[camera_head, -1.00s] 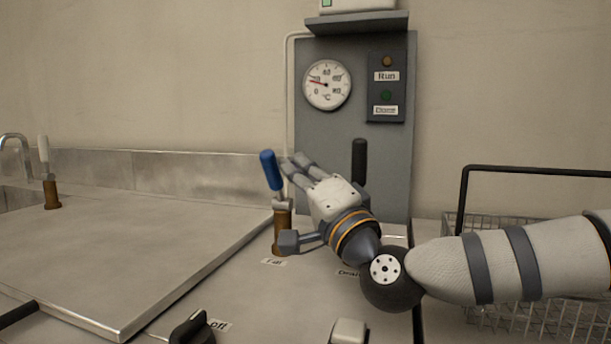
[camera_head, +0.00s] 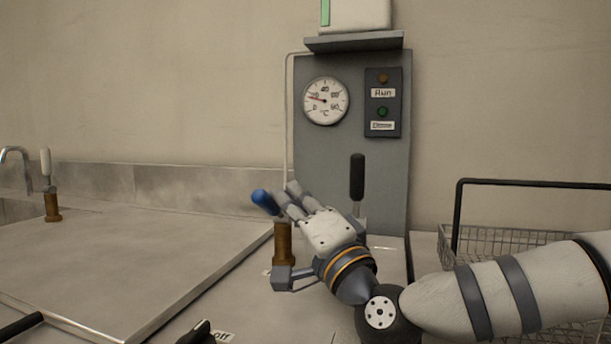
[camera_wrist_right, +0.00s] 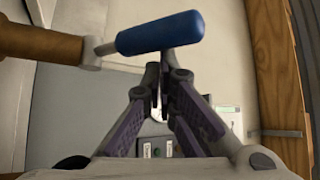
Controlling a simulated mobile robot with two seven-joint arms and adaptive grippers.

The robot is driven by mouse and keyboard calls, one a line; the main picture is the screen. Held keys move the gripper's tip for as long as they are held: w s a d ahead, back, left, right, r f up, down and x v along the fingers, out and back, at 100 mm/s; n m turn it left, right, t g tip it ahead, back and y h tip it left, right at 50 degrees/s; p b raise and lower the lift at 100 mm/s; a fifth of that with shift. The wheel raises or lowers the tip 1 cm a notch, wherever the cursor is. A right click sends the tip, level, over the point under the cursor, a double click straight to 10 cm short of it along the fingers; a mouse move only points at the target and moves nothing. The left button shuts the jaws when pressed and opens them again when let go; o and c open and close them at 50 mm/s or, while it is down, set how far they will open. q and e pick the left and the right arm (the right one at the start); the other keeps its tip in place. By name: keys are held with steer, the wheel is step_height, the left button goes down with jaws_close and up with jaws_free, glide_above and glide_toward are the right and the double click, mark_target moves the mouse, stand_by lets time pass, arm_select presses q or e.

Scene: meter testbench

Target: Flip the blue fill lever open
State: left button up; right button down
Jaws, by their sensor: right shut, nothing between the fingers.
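The blue fill lever (camera_head: 265,202) tilts to the upper left from its brown post (camera_head: 283,243) on the bench. My right gripper (camera_head: 285,192) is shut with nothing between its fingers. Its fingertips are right beside the lever, on its right in the head view. In the right wrist view, the blue handle (camera_wrist_right: 160,33) lies across and just beyond the shut fingertips (camera_wrist_right: 163,70). I cannot tell whether they touch it. The Fill label below the post is mostly hidden by my right gripper. My left gripper is not in view.
A black-handled lever (camera_head: 357,178) stands upright behind my right wrist. A grey panel with a dial gauge (camera_head: 325,100) rises at the back. A wire basket (camera_head: 500,243) is at the right. A flat metal cover (camera_head: 130,255) lies at the left.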

stand_by(0.3)
step_height(320, 180, up, 10)
stand_by(0.4)
stand_by(0.4)
